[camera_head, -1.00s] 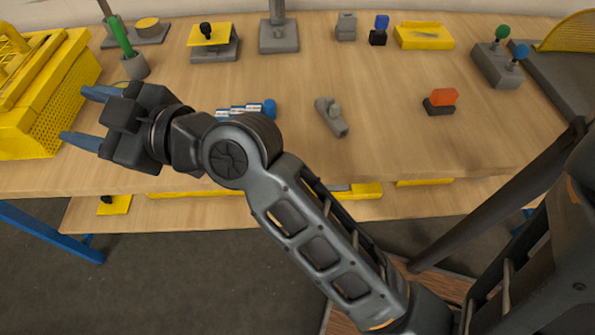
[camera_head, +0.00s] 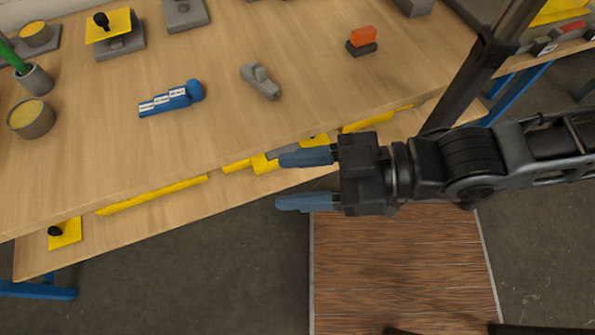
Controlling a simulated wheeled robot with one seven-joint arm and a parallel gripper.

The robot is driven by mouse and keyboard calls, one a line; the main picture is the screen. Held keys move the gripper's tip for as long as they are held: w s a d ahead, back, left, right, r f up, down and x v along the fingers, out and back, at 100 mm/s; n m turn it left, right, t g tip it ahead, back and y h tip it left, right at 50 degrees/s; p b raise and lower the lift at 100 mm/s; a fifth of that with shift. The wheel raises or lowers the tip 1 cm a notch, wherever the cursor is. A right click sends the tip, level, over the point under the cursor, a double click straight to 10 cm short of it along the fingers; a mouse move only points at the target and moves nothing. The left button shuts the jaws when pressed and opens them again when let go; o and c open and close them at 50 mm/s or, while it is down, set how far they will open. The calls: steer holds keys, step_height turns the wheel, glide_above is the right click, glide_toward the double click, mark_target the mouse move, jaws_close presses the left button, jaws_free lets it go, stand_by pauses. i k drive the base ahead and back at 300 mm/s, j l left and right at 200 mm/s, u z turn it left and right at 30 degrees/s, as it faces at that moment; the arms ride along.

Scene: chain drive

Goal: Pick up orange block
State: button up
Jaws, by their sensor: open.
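The orange block (camera_head: 363,36) sits on a small dark base (camera_head: 361,48) on the wooden table, in the upper middle of the head view. My gripper (camera_head: 305,180) is open and empty, with its two blue fingers pointing left. It is in front of the table's front edge and below the orange block in the picture, well apart from it. Nothing hides the block.
On the wooden table (camera_head: 200,130) lie a blue cylinder-ended part (camera_head: 172,98) and a grey part (camera_head: 260,81). A yellow-topped stand (camera_head: 115,35) and grey cups (camera_head: 32,118) are at the left. A lower shelf holds yellow parts (camera_head: 150,194). The tabletop around the block is fairly clear.

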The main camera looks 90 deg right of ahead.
mark_target(362, 42)
steer(key=k+z, duration=0.1)
steer(key=z, duration=0.35)
steer(key=k+z, duration=0.1)
steer(key=z, duration=0.3)
steer(key=k+z, duration=0.1)
steer(key=z, duration=0.35)
steer(key=k+z, duration=0.1)
steer(key=z, duration=0.35)
